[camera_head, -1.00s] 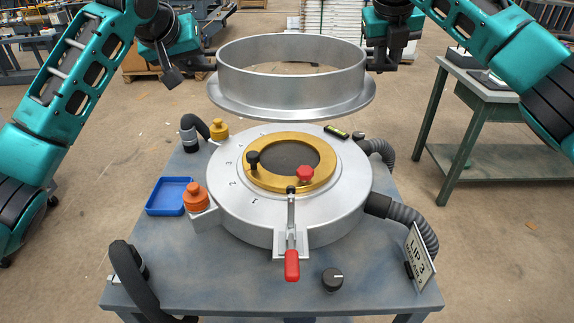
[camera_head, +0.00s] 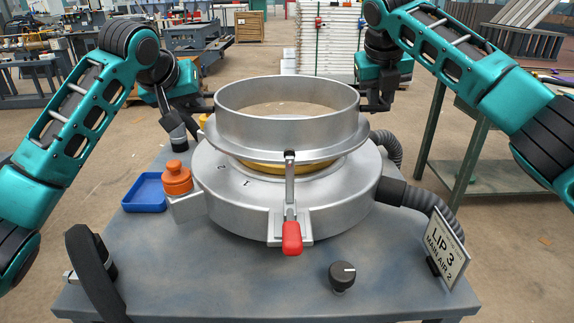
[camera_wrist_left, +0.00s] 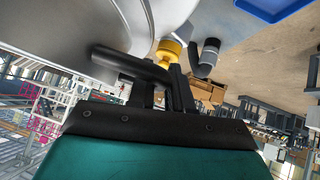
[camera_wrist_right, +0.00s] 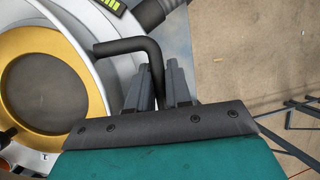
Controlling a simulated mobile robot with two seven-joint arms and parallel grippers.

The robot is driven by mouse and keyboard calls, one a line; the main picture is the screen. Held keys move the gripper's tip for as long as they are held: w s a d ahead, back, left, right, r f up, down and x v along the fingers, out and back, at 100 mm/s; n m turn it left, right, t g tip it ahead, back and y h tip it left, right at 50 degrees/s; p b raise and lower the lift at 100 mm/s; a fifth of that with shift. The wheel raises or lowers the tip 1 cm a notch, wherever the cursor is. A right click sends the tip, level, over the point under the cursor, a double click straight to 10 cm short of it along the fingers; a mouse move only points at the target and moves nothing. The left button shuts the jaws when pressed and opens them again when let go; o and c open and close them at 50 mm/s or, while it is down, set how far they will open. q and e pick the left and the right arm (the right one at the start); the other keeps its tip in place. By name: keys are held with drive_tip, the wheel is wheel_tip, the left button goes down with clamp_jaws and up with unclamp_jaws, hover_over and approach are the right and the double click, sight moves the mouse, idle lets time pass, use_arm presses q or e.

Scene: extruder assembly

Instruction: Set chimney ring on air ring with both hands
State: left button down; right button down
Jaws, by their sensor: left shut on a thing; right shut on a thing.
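The chimney ring (camera_head: 290,118) is a silver open cylinder with a wide flange. It is roughly level over the air ring (camera_head: 290,195), a round silver housing with a gold inner ring (camera_head: 285,167). The gold shows below the front of the flange; I cannot tell whether the two parts touch. My left gripper (camera_head: 201,106) is shut on the ring's left black handle, which also shows in the left wrist view (camera_wrist_left: 125,62). My right gripper (camera_head: 383,98) is shut on the right bent handle, which shows in the right wrist view (camera_wrist_right: 135,45).
A red-handled clamp (camera_head: 291,237) stands at the front of the air ring, its upright arm overlapping the flange in view. An orange knob (camera_head: 177,179), a blue tray (camera_head: 146,192), a black dial (camera_head: 342,276), a hose (camera_head: 420,201) and a LIP 3 sign (camera_head: 444,247) surround it.

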use_arm(q)
drive_tip(key=shift+f, duration=0.25)
use_arm(e)
drive_tip(key=shift+f, duration=0.3)
use_arm(q)
drive_tip(key=shift+f+b, duration=0.25)
drive_tip(key=shift+b, duration=0.1)
use_arm(e)
drive_tip(key=shift+f, duration=0.25)
